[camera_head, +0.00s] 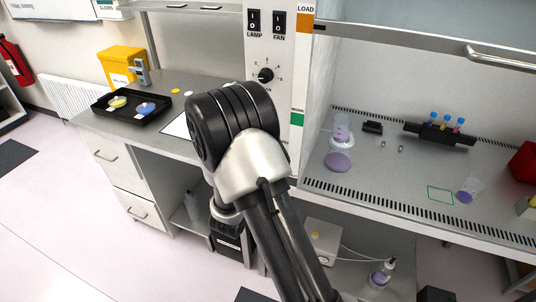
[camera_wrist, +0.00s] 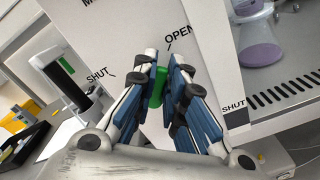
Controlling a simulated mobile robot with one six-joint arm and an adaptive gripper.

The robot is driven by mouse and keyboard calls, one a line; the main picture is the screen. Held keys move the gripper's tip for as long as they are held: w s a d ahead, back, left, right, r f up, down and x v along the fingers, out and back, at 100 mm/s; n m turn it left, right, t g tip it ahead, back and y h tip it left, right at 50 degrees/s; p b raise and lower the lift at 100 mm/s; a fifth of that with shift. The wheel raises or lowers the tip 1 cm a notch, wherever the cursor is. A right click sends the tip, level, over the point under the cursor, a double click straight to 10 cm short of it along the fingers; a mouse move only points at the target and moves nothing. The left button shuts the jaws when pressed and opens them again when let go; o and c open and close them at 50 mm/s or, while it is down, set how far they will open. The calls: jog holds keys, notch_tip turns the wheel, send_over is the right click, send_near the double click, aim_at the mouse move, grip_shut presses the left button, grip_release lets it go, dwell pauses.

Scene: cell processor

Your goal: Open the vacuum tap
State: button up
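In the wrist view, the green handle of the vacuum tap (camera_wrist: 157,88) stands on a white panel (camera_wrist: 100,30) between printed words OPEN and SHUT. My gripper (camera_wrist: 163,62) has its two fingers close together, one on each side of the green handle, and they look closed on it. The fingers hide part of the handle, so its exact angle is hard to read. In the head view my arm covers the lower panel, and both the tap and my gripper are hidden behind it.
A hood (camera_head: 400,205) with a perforated front edge is on the right, holding a tube rack (camera_head: 440,134) and purple-bottomed vessels. The panel above my arm carries switches and a knob (camera_head: 266,75). A black tray (camera_head: 105,108) and yellow box (camera_head: 122,66) are on the left bench.

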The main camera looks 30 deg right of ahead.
jog(key=o, duration=0.4)
jog(key=shift+o, duration=0.2)
jog(key=v, duration=1.2)
